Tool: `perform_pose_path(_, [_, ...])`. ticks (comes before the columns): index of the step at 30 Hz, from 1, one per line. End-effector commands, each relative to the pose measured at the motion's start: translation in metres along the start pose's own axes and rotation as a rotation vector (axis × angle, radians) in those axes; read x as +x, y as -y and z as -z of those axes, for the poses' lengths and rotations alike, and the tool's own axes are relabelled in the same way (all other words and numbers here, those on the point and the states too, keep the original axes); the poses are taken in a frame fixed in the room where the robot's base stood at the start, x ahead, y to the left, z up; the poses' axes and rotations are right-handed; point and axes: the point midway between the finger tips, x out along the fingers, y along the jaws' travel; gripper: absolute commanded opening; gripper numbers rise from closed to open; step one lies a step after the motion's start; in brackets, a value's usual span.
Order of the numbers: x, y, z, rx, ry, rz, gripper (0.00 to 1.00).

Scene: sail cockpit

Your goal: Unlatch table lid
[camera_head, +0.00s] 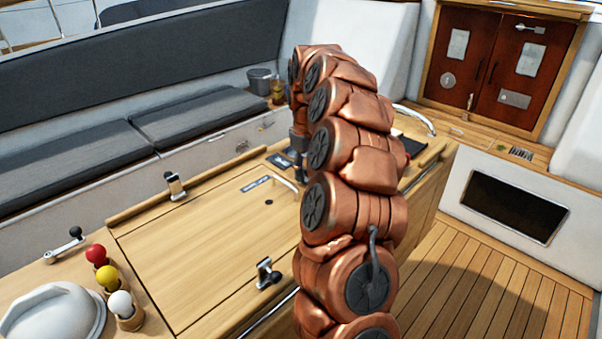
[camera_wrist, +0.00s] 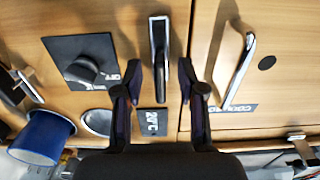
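The wooden table lid (camera_head: 200,250) lies flat and closed in the head view. A chrome latch with a dark lever (camera_head: 175,186) sits on its far edge and another latch (camera_head: 268,273) on its near edge. In the wrist view, a chrome-and-black lever (camera_wrist: 160,50) stands by the lid's seam. My gripper (camera_wrist: 160,78) is open, its two dark fingers on either side of the lever's lower end in the picture; I cannot tell whether they touch it. The lid's chrome handle (camera_wrist: 236,72) is to the right.
Wooden floor (camera_head: 480,285) is clear.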

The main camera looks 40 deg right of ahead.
Motion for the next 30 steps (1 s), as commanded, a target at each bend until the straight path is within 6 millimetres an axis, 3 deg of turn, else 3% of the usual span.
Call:
perform_pose_path(11, [-0.010, -0.001, 0.001, 0.000, -0.004, -0.003, 0.40])
perform_pose_path(30, [-0.094, 0.001, -0.002, 0.000, -0.002, -0.002, 0.40])
